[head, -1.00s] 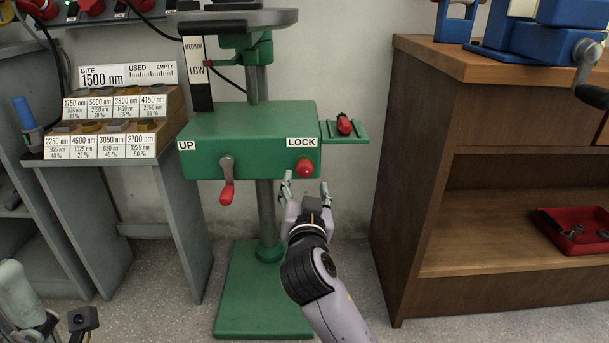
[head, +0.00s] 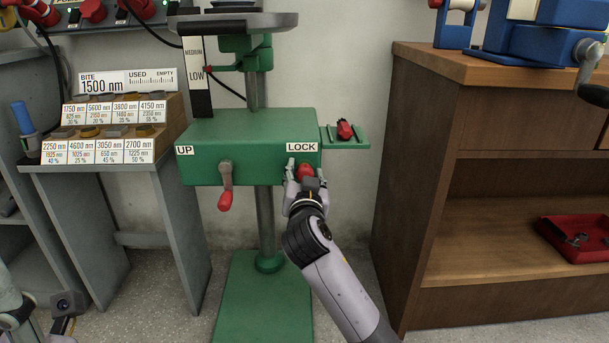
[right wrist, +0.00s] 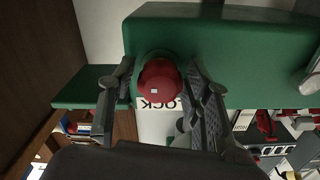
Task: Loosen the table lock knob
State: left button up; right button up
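The red lock knob (head: 305,171) sits on the front of the green table housing (head: 240,150), under the LOCK label (head: 302,147). My right gripper (head: 305,176) is at the knob, with one finger on each side of it. In the right wrist view the knob (right wrist: 160,80) lies between the two open fingers (right wrist: 160,95), with a small gap visible on both sides. Part of my left arm shows at the lower left of the head view, but its fingers are out of view.
A red-handled UP crank (head: 225,190) hangs left of the knob. A small green side tray (head: 350,138) holds a red item (head: 345,130). A wooden workbench (head: 410,180) stands on the right, a grey stand with labelled bits (head: 105,130) on the left.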

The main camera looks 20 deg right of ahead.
jog(key=c, duration=0.9)
